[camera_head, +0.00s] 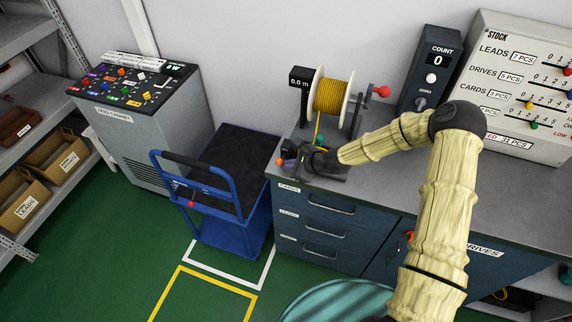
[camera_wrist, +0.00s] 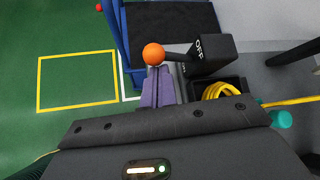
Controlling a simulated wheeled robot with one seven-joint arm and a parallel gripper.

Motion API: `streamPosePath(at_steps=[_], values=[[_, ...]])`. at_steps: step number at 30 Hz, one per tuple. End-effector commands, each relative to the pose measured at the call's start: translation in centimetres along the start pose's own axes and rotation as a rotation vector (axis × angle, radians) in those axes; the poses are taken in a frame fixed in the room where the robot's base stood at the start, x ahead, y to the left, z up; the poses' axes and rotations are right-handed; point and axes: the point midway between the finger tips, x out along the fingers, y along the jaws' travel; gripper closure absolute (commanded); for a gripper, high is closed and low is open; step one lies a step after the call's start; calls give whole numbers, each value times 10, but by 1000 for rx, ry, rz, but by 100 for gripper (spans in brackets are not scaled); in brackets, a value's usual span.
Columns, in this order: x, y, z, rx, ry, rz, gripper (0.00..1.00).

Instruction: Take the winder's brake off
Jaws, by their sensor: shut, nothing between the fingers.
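The winder holds a spool of yellow cable (camera_head: 330,96) between white flanges, with a red crank knob (camera_head: 381,91) at its right. The brake is at the bench's left end: a black block (camera_wrist: 212,55) marked OFF and a dark lever ending in an orange ball (camera_wrist: 153,54). The ball also shows in the head view (camera_head: 279,162). My gripper (camera_wrist: 158,72) has its purple fingers shut and empty, with their tips at or just beside the ball; I cannot tell if they touch. In the head view my gripper (camera_head: 290,163) partly hides the brake.
A blue trolley (camera_head: 237,211) stands left of the bench drawers (camera_head: 318,214). A counter box (camera_head: 430,70) and stock board (camera_head: 523,80) stand at the back right. A teal knob (camera_wrist: 281,118) and coiled yellow cable (camera_wrist: 220,90) lie close to my gripper. Green floor is clear at left.

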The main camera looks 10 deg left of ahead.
Motion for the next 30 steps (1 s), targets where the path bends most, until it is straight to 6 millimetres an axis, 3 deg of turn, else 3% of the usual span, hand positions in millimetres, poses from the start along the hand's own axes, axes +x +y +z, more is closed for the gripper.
streamPosePath(at_steps=[20, 30], values=[[-8, -4, 17, -8, -9, 0, 100], [-47, -12, 16, -1, -4, 0, 100]])
